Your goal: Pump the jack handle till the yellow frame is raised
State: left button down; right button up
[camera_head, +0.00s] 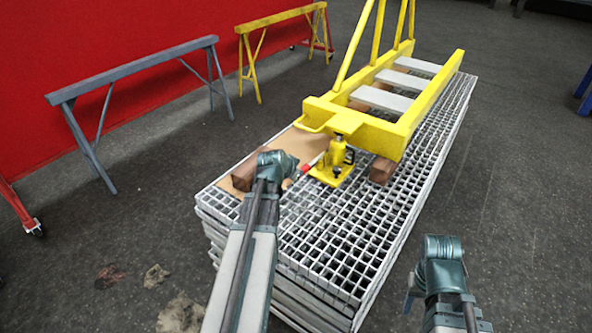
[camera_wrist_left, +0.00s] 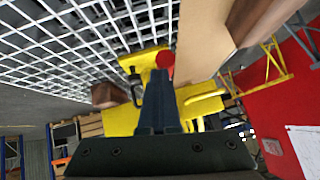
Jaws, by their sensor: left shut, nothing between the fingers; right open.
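The yellow frame (camera_head: 378,133), a ladder-like boom with grey rungs, lies over the grating stack, its front end above the yellow jack (camera_head: 330,172). The jack stands on the grating, and its handle (camera_head: 306,168) with a red end points left toward my left gripper. The left gripper is shut and empty; in the left wrist view its closed fingers (camera_wrist_left: 158,78) are just in front of the red handle end (camera_wrist_left: 165,60). I cannot tell whether they touch. The jack also shows there (camera_wrist_left: 147,63). My right gripper (camera_head: 412,290) is open and empty, right of the grating.
The stacked steel grating (camera_head: 330,255) carries a brown board (camera_head: 292,143) and wooden blocks, one (camera_head: 382,170) by the frame's front end. A grey trestle (camera_head: 135,72) and a yellow trestle (camera_head: 272,22) stand by the red wall. The floor right of the stack is clear.

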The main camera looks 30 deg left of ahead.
pick_arm(q)
jog(key=s+f+p+v, duration=0.1)
jog(key=p+v, duration=0.2)
jog(key=v, duration=0.5)
jog(key=shift+s, duration=0.2)
jog(key=w+d+r+g+p, duration=0.1)
jog(key=w+r+g+p, duration=0.3)
jog(key=w+r+p, duration=0.7)
notch_tip(320, 180, up, 3)
jog(key=p, duration=0.8)
jog(key=shift+g, duration=0.4)
jog(key=shift+w+d+f, duration=0.1)
jog(key=shift+d+f, duration=0.05)
